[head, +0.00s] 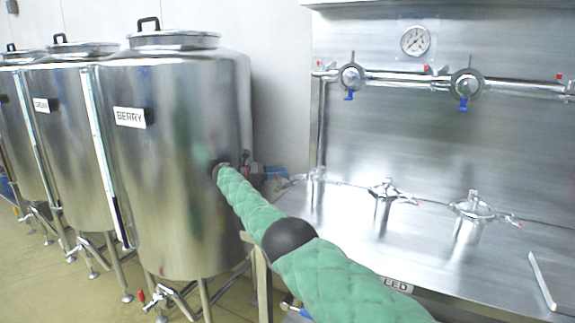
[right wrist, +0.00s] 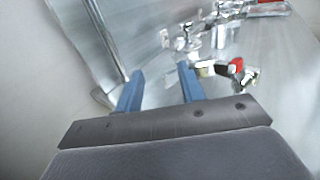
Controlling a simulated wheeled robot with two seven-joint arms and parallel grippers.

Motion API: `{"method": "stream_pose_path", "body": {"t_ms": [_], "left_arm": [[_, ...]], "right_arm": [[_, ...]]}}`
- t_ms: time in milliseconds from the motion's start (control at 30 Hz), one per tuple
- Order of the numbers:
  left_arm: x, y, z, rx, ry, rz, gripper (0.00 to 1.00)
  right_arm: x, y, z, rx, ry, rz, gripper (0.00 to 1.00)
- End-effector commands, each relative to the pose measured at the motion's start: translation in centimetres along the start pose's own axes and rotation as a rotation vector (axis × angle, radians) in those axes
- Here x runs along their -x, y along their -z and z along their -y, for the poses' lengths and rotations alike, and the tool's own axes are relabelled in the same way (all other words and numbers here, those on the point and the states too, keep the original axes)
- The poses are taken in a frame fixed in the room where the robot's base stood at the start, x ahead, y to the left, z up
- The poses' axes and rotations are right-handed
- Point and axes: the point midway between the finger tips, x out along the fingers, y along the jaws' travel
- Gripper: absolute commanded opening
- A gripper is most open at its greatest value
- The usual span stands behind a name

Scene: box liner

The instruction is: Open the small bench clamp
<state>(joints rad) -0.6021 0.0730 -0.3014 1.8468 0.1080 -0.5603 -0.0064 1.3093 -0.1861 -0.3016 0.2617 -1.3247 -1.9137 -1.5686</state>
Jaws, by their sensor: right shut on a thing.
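My right gripper (head: 279,178) is at the left end of the steel bench, with its green-sleeved arm reaching in from the lower right. In the right wrist view, its two blue fingers (right wrist: 160,76) stand apart and point at the bench. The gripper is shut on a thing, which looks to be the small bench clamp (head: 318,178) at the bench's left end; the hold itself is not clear. In the right wrist view, a metal clamp fitting with a red-tipped lever (right wrist: 237,66) lies just right of the fingers. My left gripper is not in view.
Two larger clamped bench fittings stand to the right, a middle one (head: 384,190) and a right one (head: 472,208). A steel tank labelled BERRY (head: 180,190) stands close left of my gripper. A pipe with valves (head: 410,79) runs along the back wall.

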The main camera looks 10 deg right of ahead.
Motion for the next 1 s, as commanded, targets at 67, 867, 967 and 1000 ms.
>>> {"method": "stream_pose_path", "body": {"t_ms": [67,867,967,1000], "left_arm": [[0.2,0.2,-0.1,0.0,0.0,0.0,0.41],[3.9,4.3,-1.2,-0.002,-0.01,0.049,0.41],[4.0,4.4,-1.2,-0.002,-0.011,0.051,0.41],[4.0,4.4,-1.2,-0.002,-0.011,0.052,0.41]], "right_arm": [[-0.8,-1.3,-0.2,-0.006,0.005,0.005,0.28],[-2.9,-6.6,2.5,-0.007,-0.003,0.005,0.28],[-3.8,-7.1,3.1,-0.007,-0.002,0.005,0.28],[-4.2,-7.4,3.4,-0.008,-0.002,0.005,0.28]]}}
